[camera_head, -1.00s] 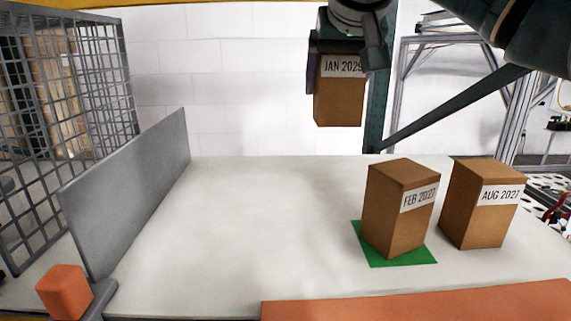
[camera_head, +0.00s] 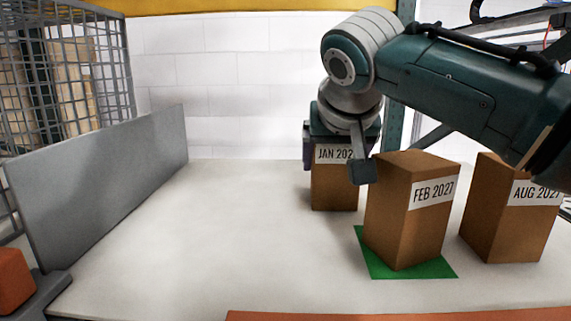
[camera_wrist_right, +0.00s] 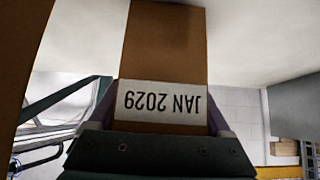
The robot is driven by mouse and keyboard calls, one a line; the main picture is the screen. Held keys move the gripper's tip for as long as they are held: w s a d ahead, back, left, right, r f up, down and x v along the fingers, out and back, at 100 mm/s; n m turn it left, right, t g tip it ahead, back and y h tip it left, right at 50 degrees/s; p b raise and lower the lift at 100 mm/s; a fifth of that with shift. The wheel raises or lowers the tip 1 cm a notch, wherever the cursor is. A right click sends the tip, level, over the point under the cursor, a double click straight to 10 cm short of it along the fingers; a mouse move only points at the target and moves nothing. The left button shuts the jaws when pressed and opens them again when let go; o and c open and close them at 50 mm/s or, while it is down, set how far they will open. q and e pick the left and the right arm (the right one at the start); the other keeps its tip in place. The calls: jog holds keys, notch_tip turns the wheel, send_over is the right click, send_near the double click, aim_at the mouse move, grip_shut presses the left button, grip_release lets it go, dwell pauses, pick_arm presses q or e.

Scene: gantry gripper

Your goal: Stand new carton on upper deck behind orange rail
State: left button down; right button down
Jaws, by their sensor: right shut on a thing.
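A brown carton labelled JAN 2029 (camera_head: 334,190) is upright in my right gripper (camera_head: 334,163), which is shut on it from above. Its label also shows in the right wrist view (camera_wrist_right: 162,102). It is over the back part of the white deck (camera_head: 220,240), behind and left of the FEB 2027 carton (camera_head: 405,215). I cannot tell whether its base touches the deck. The FEB 2027 carton stands on a green mat (camera_head: 380,267). The AUG 2027 carton (camera_head: 500,225) stands to its right, partly behind my right arm. The orange rail (camera_head: 400,316) runs along the front edge. My left gripper is out of view.
A grey upright panel (camera_head: 95,185) bounds the deck on the left, with a wire mesh cage (camera_head: 85,80) beyond it. An orange block (camera_head: 14,280) sits at the lower left. A white block wall is behind. The deck's left and middle are clear.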

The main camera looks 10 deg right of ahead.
jog(key=shift+f, duration=0.15)
grip_release()
jog(key=shift+r, duration=0.25)
jog(key=b+v, duration=0.5)
jog(key=v, duration=0.7)
jog(key=shift+d, duration=0.1)
